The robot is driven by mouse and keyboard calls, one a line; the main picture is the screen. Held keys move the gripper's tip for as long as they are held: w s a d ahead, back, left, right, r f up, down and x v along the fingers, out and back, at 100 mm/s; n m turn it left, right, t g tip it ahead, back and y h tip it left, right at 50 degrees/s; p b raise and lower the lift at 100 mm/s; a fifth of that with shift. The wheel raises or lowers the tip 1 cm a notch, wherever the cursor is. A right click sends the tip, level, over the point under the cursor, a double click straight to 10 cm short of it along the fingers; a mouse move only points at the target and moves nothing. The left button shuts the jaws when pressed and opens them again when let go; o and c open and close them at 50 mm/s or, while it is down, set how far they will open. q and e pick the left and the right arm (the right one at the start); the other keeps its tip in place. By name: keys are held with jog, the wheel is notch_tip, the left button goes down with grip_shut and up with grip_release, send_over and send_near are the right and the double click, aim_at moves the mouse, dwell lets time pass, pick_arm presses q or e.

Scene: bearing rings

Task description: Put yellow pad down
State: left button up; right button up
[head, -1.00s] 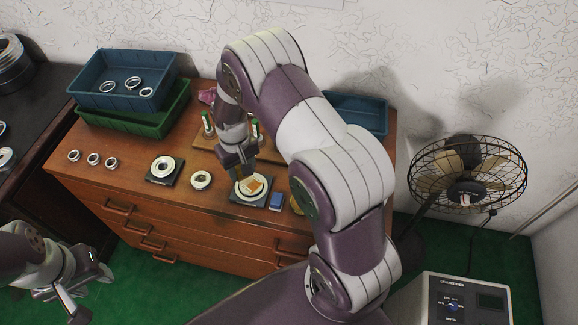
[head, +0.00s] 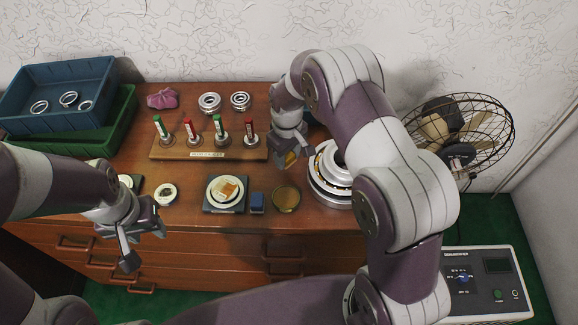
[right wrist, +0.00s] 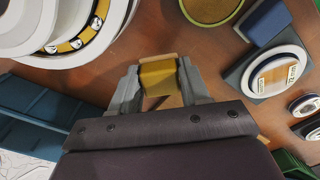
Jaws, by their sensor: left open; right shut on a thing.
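The yellow pad (right wrist: 160,78) is between the fingers of my right gripper (right wrist: 160,88) in the right wrist view. In the head view only a small yellow bit of the pad (head: 291,158) shows below the right gripper (head: 285,160), left of a stack of large bearing rings (head: 326,180). I cannot tell whether the pad touches the wooden top. My left gripper (head: 146,246) is open and empty in front of the cabinet's front edge.
A round yellowish dish (head: 286,199), a blue block (head: 257,203) and a dark square stand (head: 211,208) with a white dish sit near the front edge. A rack (head: 180,153) with several capped pins stands behind. Blue (head: 12,100) and green (head: 117,130) bins are left.

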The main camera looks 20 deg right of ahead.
aim_at(287, 171)
notch_tip(287, 171, down, 4)
jog(key=shift+w+f, duration=0.1)
jog(key=shift+w, duration=0.05)
jog(key=shift+f, duration=0.15)
jog(key=o, duration=0.9)
